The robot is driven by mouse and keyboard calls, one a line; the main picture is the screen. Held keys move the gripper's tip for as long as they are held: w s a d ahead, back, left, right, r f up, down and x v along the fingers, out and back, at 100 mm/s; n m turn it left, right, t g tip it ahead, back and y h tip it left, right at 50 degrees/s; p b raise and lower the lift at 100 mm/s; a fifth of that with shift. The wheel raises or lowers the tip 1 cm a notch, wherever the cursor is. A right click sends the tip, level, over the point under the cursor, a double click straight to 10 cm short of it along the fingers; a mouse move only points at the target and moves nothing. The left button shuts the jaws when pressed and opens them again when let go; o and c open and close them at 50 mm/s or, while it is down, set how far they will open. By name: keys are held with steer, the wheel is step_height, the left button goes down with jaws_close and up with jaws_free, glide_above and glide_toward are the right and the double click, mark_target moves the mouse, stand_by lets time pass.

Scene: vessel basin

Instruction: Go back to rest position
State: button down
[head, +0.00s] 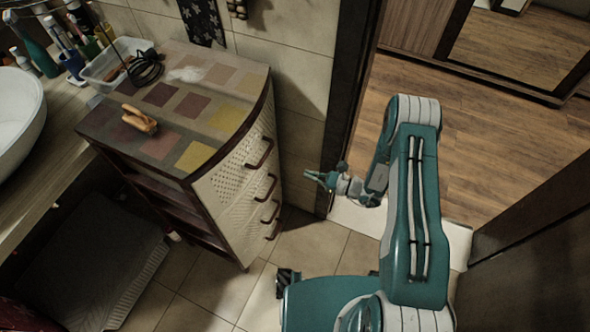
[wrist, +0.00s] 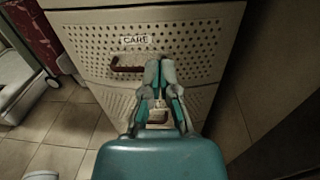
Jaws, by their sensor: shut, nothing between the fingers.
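My gripper (head: 316,177) is out in front of the doorway side of a drawer cabinet (head: 220,165), apart from it, in the head view. My arm rises from my base and bends down towards the gripper. In the wrist view my gripper (wrist: 160,66) has its fingertips together with nothing between them. It points at the perforated cream front of the cabinet (wrist: 200,40), which bears a "CARE" label (wrist: 136,40) and a dark handle (wrist: 127,67) left of the fingertips. The drawers look closed.
A wooden brush-like object (head: 139,119), a clear tray (head: 117,62) and a coiled black cable (head: 146,68) lie on the cabinet top. A white basin (head: 18,115) is at the left. The doorway frame (head: 350,80) stands close behind my gripper. Tiled floor (head: 310,245) is partly clear.

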steer(key=shift+s+d, duration=0.2)
steer(key=shift+d, duration=0.05)
steer(key=s+r+n+g+h, duration=0.35)
steer(key=r+n, duration=0.25)
steer(key=r, duration=0.6)
steer(key=s+r+n+g+h, duration=0.25)
steer(key=r+n+g, duration=0.35)
steer(key=r, duration=0.6)
steer(key=s+d+r+n+t+h, duration=0.9)
steer(key=s+d+r+t+h, duration=0.1)
steer(key=s+r, duration=0.5)
steer(key=shift+s+d+r+n+h, duration=0.3)
steer(key=shift+d+r+h, duration=0.3)
steer(key=shift+d+r, duration=0.35)
steer(key=shift+w+a+f, duration=0.1)
